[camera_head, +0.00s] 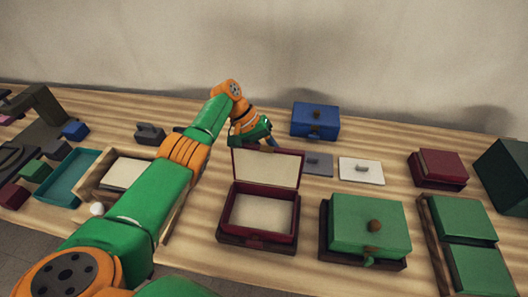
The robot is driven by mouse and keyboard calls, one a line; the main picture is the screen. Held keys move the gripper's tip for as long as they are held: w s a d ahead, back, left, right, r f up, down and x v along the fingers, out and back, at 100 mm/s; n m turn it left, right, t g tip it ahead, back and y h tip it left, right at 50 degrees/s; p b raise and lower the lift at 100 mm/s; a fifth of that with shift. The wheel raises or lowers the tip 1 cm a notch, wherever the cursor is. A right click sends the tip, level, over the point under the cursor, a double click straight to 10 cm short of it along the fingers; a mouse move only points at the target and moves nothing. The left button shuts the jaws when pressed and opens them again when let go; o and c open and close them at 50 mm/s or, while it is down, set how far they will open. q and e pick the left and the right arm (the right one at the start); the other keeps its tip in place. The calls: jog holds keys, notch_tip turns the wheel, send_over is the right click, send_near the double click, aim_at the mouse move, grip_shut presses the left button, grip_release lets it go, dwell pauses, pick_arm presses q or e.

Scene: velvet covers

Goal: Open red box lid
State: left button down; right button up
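The red box (229,228) stands open in the middle of the table. Its lid (235,167) is raised roughly upright at the back edge, with its cream lining facing the camera. The inside of the box looks empty. My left arm comes in from the lower left, and its gripper (270,141) is just behind the top edge of the lid. The fingertips are small and partly hidden, so I cannot tell whether they are open or touch the lid. My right gripper is not in view.
A green box (367,222) stands right of the red box, and a blue box (315,120) behind it. Grey (318,164) and white (361,171) lids lie behind right. A smaller dark red box (439,167) is farther right. A teal tray (70,177) is left.

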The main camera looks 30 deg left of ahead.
pick_arm(q)
jog(key=shift+f, duration=0.2)
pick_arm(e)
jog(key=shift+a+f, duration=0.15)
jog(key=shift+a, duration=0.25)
pick_arm(q)
jog(key=shift+s, duration=0.1)
jog(key=c, duration=0.6)
grip_release()
jog(key=shift+a, duration=0.1)
jog(key=b+v, duration=0.1)
jog(key=v, duration=0.6)
jog(key=shift+b, duration=0.3)
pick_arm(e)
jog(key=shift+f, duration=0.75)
